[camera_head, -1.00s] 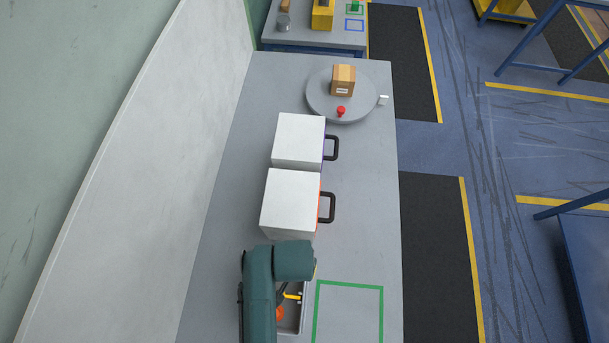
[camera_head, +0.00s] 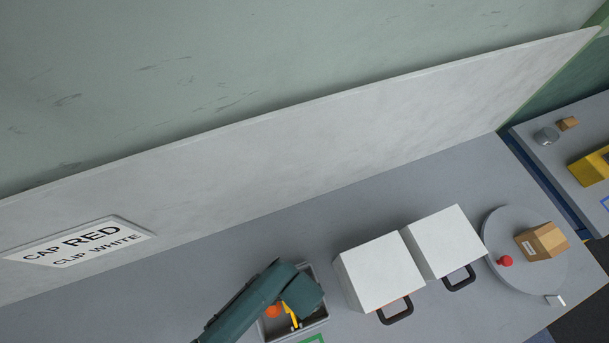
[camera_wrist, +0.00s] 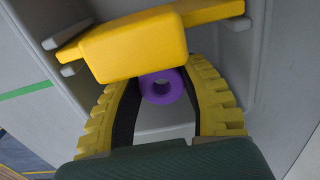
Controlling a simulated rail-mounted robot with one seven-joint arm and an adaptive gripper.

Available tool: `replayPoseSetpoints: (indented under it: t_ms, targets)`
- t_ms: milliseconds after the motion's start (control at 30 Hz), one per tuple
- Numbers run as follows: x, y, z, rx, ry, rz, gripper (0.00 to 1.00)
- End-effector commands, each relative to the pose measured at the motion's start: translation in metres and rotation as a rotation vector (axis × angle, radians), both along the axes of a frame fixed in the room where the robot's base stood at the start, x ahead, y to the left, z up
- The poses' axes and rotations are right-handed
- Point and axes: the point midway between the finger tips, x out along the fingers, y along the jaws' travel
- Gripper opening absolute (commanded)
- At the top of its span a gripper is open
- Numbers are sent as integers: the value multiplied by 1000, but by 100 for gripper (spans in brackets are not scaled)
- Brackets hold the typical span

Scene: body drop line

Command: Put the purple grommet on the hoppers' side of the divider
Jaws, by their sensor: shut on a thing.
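The purple grommet (camera_wrist: 151,94), a thick ring, shows in the wrist view between the yellow fingers of my gripper (camera_wrist: 166,84). The fingers are shut on it, low inside a grey tray (camera_head: 322,322). A thick yellow bar (camera_wrist: 135,45) crosses just above the grommet in the wrist view; I cannot tell whether it is the divider. In the head view my arm covers much of the tray and hides the grommet. Two white boxes with dark handles, probably the hoppers, stand right of the tray: a nearer one (camera_head: 380,272) and a farther one (camera_head: 446,240).
An orange round thing (camera_head: 273,311) shows at the tray's left side. A round grey turntable (camera_head: 515,222) at the right carries a cardboard box (camera_head: 541,241) and a red knob (camera_head: 505,261). A pale wall panel (camera_head: 300,150) runs behind the bench.

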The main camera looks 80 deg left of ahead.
Motion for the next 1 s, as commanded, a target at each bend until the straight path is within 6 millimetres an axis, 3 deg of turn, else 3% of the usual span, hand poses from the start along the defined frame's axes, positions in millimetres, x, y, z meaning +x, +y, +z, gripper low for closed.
replayPoseSetpoints:
  t_ms: [233, 600, 633, 733, 1000]
  targets:
    - [0, 0, -42, -1, 2, 0, 25]
    - [0, 0, -48, 0, 1, 0, 25]
    - [0, 0, -48, 0, 1, 0, 48]
    - [0, 0, -47, 0, 1, 0, 67]
    - [0, 0, -47, 0, 0, 0, 67]
